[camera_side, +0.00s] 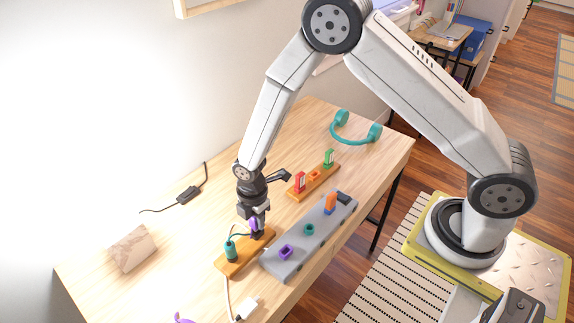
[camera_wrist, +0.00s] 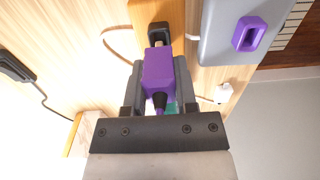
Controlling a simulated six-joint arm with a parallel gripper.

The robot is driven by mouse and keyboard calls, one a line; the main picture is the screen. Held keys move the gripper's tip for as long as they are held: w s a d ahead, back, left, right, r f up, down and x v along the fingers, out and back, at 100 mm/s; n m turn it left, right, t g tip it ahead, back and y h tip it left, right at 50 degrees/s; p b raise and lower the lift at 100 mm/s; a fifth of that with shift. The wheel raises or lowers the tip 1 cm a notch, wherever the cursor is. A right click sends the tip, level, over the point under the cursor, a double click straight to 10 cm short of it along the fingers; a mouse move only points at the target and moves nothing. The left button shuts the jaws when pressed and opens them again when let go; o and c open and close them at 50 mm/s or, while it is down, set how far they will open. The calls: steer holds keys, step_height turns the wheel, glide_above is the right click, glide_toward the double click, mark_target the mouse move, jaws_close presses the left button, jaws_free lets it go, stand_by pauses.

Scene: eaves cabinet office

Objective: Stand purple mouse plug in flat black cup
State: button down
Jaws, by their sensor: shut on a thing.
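My gripper (camera_wrist: 158,80) is shut on the purple mouse plug (camera_wrist: 160,68), whose cable end points back toward the wrist. In the side view my gripper (camera_side: 254,228) is low over the near orange wooden board (camera_side: 232,266), with the purple plug (camera_side: 252,223) partly hidden by the fingers. A black cup (camera_wrist: 159,31) with a dark opening sits on the orange board, just past the plug's front end in the wrist view. I cannot tell whether plug and cup touch. The cup is not clear in the side view.
A teal plug (camera_side: 230,250) stands on the orange board beside my gripper. The grey board (camera_side: 270,268) alongside bears a purple cup (camera_side: 286,252), a teal cup (camera_side: 308,229) and an orange piece (camera_side: 330,202). A white plug (camera_side: 246,306) lies near the table's front.

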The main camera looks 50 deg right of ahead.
steer(key=shift+f, duration=1.15)
steer(key=shift+c, duration=1.6)
jaws_free()
steer(key=shift+r, duration=0.1)
steer(key=shift+r, duration=3.85)
